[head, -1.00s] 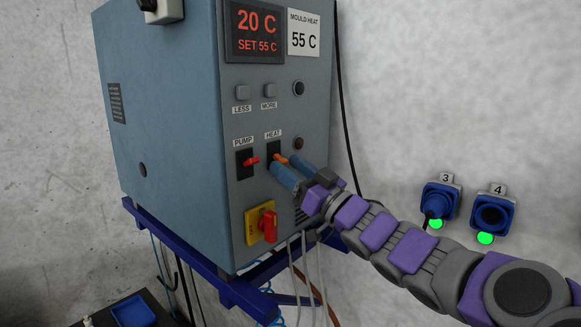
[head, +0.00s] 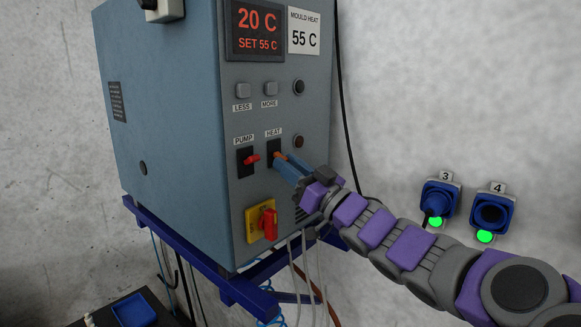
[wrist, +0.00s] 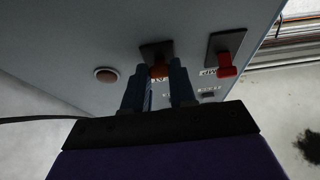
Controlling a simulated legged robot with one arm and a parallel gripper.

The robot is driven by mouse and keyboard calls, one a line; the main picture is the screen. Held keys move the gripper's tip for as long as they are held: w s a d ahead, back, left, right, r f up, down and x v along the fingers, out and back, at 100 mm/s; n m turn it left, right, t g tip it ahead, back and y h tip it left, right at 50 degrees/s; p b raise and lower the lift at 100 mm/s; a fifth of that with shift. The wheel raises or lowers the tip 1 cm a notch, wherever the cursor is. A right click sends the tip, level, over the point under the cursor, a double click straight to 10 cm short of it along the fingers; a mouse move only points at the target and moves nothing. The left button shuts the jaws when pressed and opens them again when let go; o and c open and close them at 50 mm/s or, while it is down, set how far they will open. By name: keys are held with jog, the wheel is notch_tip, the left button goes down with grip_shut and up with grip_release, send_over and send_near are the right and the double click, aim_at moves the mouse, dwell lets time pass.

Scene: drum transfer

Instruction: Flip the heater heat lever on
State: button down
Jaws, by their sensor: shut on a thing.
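The heater (head: 170,110) is a blue-grey box with a display reading 20 C and SET 55 C. The heat lever (head: 279,155), orange-red on a black plate under the HEAT label, is partly hidden by my fingers. My gripper (head: 283,161) reaches it from the lower right, its blue fingers shut on the lever. Whether the lever is up or down is hard to tell.
The red pump lever (head: 251,159) sits close left of the heat lever. A red rotary switch on a yellow plate (head: 260,221) is below. LESS and MORE buttons (head: 243,91) are above. Wall sockets 3 (head: 440,197) and 4 (head: 491,213) have green lights.

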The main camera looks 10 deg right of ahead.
aim_at(277, 152)
jog(key=shift+d+r+p, duration=0.1)
jog(key=shift+r+p, duration=0.1)
jog(key=shift+p, duration=0.4)
jog(key=g+h+p, duration=0.1)
jog(key=p, duration=0.2)
jog(key=shift+d+r, duration=0.1)
jog(key=shift+r, duration=0.25)
jog(key=shift+s+r+g+h+p, duration=0.1)
jog(key=shift+r+g+h+p, duration=0.15)
jog(key=shift+g+p, duration=0.35)
jog(key=shift+s+r+g+h+p, duration=0.15)
jog(key=shift+g+h+p, duration=0.2)
jog(key=shift+g+p, duration=0.2)
jog(key=g+h, duration=0.1)
jog(key=r+g+h, duration=0.1)
jog(key=shift+w+r+g, duration=0.15)
jog(key=shift+w+g, duration=0.05)
jog(key=shift+g, duration=0.15)
jog(key=shift+w+a+r+g+h, duration=0.1)
jog(key=shift+r+g+h, duration=0.25)
jog(key=shift+g+h, duration=0.2)
jog(key=shift+w+a+r+g+h, duration=0.1)
jog(key=shift+r+g+h, duration=0.2)
jog(key=shift+g+h, duration=0.25)
jog(key=shift+a+r+g, duration=0.1)
jog(key=shift+r+g, duration=0.05)
jog(key=shift+g, duration=0.25)
jog(key=c, duration=0.9)
grip_release()
jog(key=shift+w, duration=0.15)
